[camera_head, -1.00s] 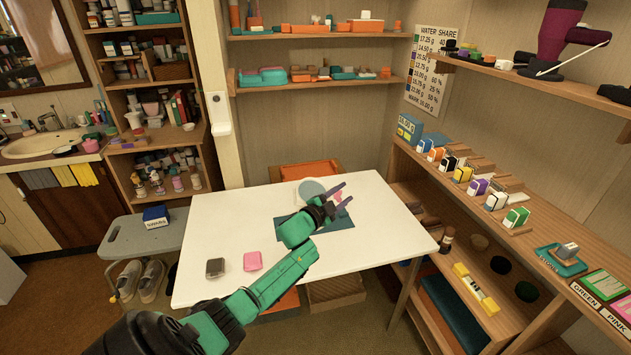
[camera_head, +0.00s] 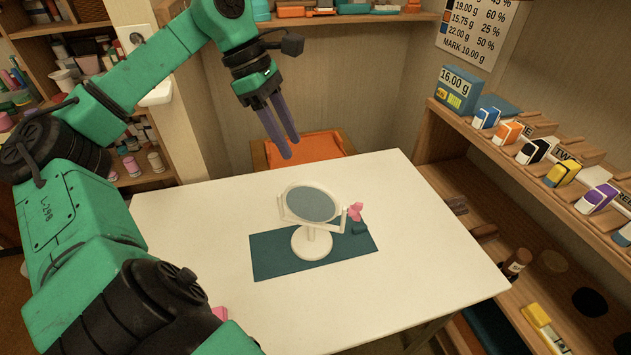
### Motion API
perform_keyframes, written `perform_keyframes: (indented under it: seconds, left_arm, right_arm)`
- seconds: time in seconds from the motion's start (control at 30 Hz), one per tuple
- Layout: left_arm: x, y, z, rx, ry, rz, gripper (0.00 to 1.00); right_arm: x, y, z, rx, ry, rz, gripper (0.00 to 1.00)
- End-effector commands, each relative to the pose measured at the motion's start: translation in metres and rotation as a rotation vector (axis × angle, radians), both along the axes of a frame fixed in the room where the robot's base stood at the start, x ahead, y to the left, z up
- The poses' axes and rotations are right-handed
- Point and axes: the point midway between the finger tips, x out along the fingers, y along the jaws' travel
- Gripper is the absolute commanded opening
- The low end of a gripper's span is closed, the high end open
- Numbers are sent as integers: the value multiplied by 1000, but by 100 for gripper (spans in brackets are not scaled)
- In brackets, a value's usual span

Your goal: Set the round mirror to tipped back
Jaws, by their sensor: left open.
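The round mirror (camera_head: 311,204) has a white rim and a grey-blue face. It sits in a forked white stand whose round base (camera_head: 311,243) rests on a dark teal mat (camera_head: 272,262) on the white table. Its face looks tilted upward; the exact angle is hard to tell. My left gripper (camera_head: 289,150) is raised above and behind the mirror, fingers pointing down, apart and empty. It touches nothing. My right gripper is not in view.
A shelf with several coloured boxes (camera_head: 562,173) runs along the right. A pink item (camera_head: 220,313) is partly hidden by my left arm.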

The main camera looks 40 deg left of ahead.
Motion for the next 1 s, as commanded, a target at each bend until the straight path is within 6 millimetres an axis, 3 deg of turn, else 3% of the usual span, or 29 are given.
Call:
perform_keyframes:
  seconds: [0.23, 0.5, 0.67, 0.9, 1.0]
  left_arm:
    - [9, -21, -56, -9, 1, -2, 45]
    - [20, -44, -112, -10, 1, 2, 45]
    - [23, -49, -127, -10, -1, 3, 45]
    - [23, -50, -128, -9, -1, 4, 45]
    - [23, -50, -128, -9, -1, 4, 7]
  right_arm:
    - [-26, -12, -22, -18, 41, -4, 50]
    - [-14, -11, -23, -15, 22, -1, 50]
    - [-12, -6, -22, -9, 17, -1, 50]
    - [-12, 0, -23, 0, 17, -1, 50]
    - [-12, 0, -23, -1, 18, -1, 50]
